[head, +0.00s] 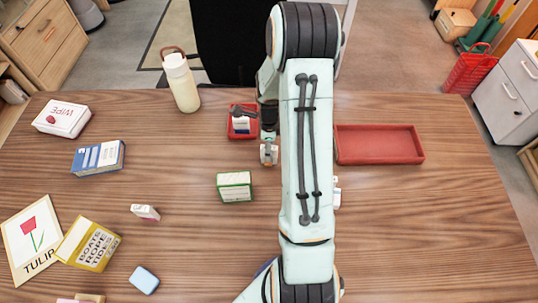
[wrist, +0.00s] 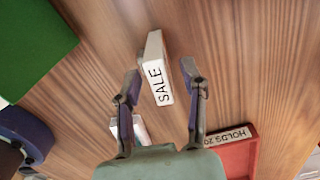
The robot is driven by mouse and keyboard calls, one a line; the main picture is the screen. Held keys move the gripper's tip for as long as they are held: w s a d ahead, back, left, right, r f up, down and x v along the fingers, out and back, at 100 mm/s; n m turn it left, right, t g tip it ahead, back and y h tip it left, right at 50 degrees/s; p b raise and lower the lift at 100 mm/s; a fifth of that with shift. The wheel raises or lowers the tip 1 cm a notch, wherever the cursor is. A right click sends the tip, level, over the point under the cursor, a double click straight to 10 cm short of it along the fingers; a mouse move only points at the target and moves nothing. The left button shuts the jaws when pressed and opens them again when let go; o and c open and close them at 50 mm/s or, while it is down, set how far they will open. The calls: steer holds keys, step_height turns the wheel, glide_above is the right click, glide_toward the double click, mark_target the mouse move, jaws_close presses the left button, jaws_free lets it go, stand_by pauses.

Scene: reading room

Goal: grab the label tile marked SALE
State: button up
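The SALE tile (wrist: 157,69) is a small white block with black lettering. In the wrist view it lies between the two dark fingers of my gripper (wrist: 160,73). The fingers stand apart with a gap on each side of it. I cannot tell how far above the table the fingertips are. In the head view my gripper (head: 268,140) hangs left of my arm, with a small pale piece at its tip; no lettering is readable there. A second white object (wrist: 139,129) is partly hidden behind a finger in the wrist view.
A red tray (wrist: 238,153) labelled HOLDS sits at lower right in the wrist view. The head view shows a small red tray (head: 252,135), a large empty red tray (head: 378,158), a green-and-white box (head: 235,190) and a cream bottle (head: 182,85). The front right tabletop is clear.

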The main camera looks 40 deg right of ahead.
jaws_close()
steer(key=shift+r, duration=0.1)
